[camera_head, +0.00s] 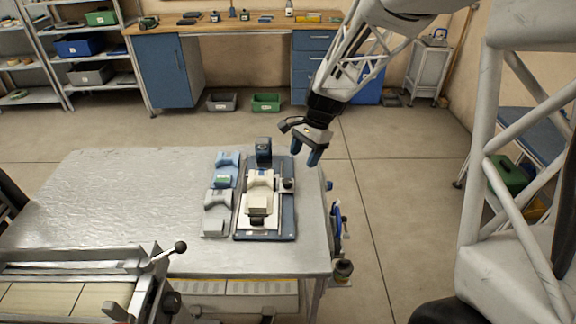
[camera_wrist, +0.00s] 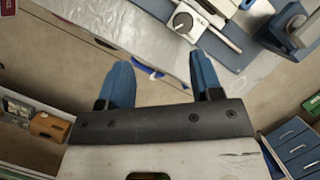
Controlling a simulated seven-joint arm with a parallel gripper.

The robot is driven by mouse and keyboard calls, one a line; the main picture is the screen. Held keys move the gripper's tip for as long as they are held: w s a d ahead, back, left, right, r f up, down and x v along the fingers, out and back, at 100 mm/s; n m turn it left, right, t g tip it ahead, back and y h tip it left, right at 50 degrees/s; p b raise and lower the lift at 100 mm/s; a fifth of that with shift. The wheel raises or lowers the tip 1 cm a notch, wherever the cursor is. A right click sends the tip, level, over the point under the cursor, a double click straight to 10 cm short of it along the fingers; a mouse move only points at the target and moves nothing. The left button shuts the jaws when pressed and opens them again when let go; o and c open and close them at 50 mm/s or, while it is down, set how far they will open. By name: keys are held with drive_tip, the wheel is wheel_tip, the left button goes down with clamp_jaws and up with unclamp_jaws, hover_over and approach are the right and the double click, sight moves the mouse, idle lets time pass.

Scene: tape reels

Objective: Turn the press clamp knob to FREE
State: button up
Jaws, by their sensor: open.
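The press (camera_head: 284,222) is a dark blue base plate on the table, with a cream block (camera_head: 260,183) along its middle. A small dark round knob (camera_head: 287,184) sits at the block's right side. My gripper (camera_head: 306,157) is open and empty, with blue fingers pointing down. It is above the table's right edge, apart from the knob. In the wrist view the knob lies beyond the fingertips (camera_wrist: 161,72).
Blue and grey blocks (camera_head: 218,198) stand left of the press. A dark blue upright part (camera_head: 264,150) rises at its back. Blue items (camera_head: 335,220) hang at the table's right edge. A framed device with a lever (camera_head: 160,255) is at front left. The table's left is clear.

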sight(288, 181)
drive_tip(key=shift+m+g+y, duration=0.3)
drive_tip(key=shift+m, duration=0.3)
drive_tip(key=w+f, duration=0.1)
drive_tip(key=w+a+f, duration=0.2)
drive_tip(key=shift+w+f, duration=0.15)
drive_tip(key=shift+f, duration=0.25)
drive_tip(key=shift+f, duration=0.15)
drive_tip(key=shift+x, duration=3.75)
drive_tip(key=shift+c, duration=0.3)
drive_tip(key=c, duration=0.9)
drive_tip(key=shift+o, duration=0.2)
